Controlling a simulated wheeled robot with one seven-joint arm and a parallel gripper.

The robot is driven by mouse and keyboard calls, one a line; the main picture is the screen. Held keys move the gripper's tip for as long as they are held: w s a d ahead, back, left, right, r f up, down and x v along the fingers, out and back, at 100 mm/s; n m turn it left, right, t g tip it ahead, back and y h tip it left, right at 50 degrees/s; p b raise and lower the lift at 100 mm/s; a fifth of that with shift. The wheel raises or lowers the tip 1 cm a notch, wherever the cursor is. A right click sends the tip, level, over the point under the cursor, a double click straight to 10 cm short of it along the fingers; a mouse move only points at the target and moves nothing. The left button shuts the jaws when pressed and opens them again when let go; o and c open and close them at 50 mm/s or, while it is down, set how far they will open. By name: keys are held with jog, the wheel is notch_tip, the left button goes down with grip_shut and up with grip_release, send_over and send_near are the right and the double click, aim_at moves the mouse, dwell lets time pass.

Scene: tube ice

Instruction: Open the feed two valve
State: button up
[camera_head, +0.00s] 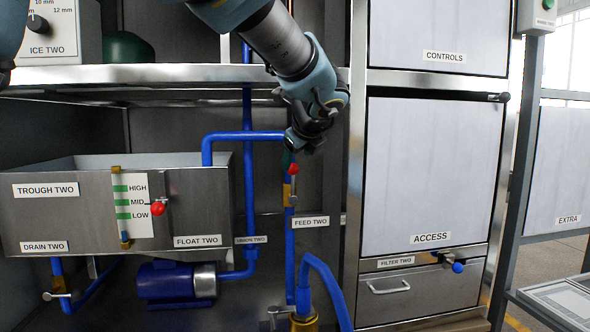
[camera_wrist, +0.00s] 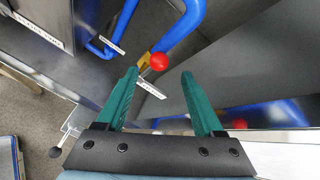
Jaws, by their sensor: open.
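The feed two valve is a brass body (camera_head: 288,192) on a vertical blue pipe, with a red ball knob (camera_head: 294,169) just above it. The "FEED TWO" label (camera_head: 311,222) is beside the pipe below. In the wrist view the red knob (camera_wrist: 159,62) appears between and just beyond my fingertips, with part of the brass showing behind it. My gripper (camera_wrist: 159,75) is open, with nothing between its green fingers. In the head view my gripper (camera_head: 290,158) is pointing down just above the knob; its fingers are mostly hidden by the dark gripper body.
Trough two (camera_head: 80,215) stands left, with another red knob (camera_head: 157,209) near the "FLOAT TWO" label. A metal shelf (camera_head: 160,78) crosses behind my arm. The access panel (camera_head: 420,170) is close on the right. A curved blue pipe (camera_head: 325,275) rises below.

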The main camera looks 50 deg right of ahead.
jog(key=shift+v, duration=1.7)
dwell(0.3)
